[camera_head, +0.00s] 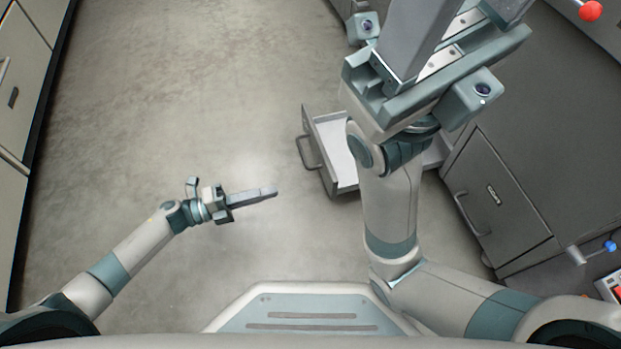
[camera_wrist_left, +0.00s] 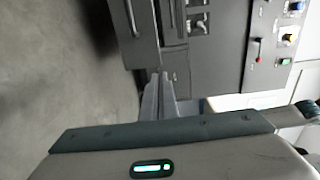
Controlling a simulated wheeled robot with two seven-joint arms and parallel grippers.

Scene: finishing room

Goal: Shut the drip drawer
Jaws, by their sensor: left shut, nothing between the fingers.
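An open drawer (camera_head: 340,178) with a white inside and a grey handle (camera_head: 308,152) juts out low from the grey cabinet. My right arm hides its right part. My left gripper (camera_head: 275,192) is shut and empty, held left of the drawer's near corner and apart from it. Its closed fingers also show in the left wrist view (camera_wrist_left: 158,85), pointing toward grey cabinet fronts. My right gripper (camera_head: 460,25) is large and close to the head camera; its fingers stand apart, with their tips beyond the top edge.
A grey cabinet door (camera_head: 500,190) with a bar handle stands right of the drawer. A control panel (camera_wrist_left: 283,35) with coloured knobs shows in the left wrist view. Pale cabinets (camera_head: 25,80) line the left edge. The floor (camera_head: 190,90) between is clear.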

